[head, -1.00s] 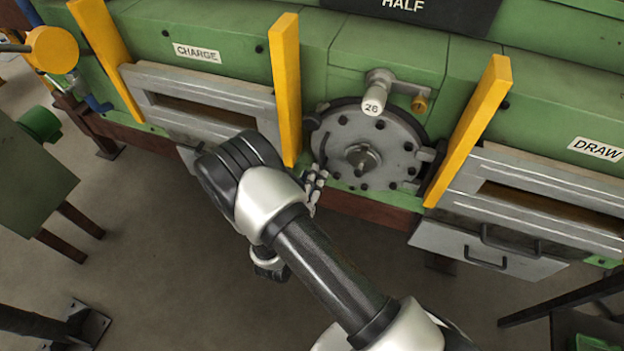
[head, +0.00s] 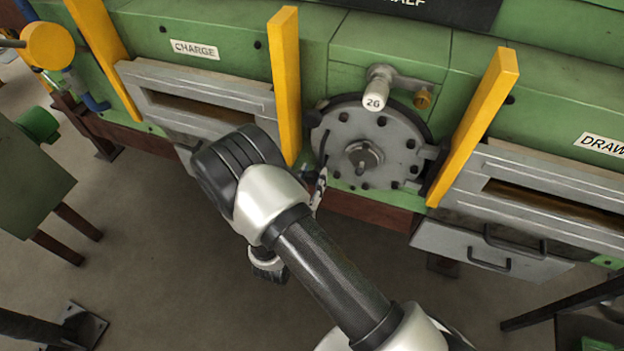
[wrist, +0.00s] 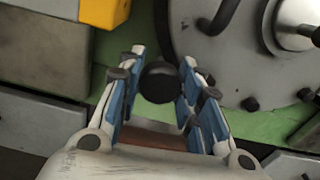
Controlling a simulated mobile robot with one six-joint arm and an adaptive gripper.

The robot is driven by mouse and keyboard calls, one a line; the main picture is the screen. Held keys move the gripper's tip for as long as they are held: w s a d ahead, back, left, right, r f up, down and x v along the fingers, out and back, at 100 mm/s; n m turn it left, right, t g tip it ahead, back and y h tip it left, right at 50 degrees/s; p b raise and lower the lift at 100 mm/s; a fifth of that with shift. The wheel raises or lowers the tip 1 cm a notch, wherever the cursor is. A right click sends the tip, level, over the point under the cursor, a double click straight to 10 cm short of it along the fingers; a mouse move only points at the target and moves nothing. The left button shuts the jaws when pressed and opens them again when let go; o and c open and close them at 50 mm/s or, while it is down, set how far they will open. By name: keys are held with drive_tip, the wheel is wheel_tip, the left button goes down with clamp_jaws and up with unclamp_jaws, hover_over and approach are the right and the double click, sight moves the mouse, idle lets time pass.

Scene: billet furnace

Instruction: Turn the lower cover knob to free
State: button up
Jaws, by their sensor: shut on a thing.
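A black ball-shaped knob (wrist: 159,84) sits at the lower left edge of the round grey cover (wrist: 235,65) in the wrist view. My gripper (wrist: 163,66) has its blue-padded fingers on either side of this knob and is shut on it. In the head view my gripper (head: 320,184) is at the lower left rim of the bolted cover (head: 390,150), partly behind my arm. The knob cannot be made out there. Which way the knob is turned cannot be told.
A white handle marked 26 (head: 375,101) is above the cover's hub. Yellow posts (head: 286,85) and (head: 474,125) flank the cover. The CHARGE opening (head: 200,106) is left and a grey drawer (head: 490,252) lower right. The floor in front is open.

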drive_tip(key=shift+o, duration=0.3)
drive_tip(key=shift+m, duration=1)
drive_tip(key=o, duration=1)
drive_tip(key=shift+f, duration=0.1)
drive_tip(key=v, duration=1.2)
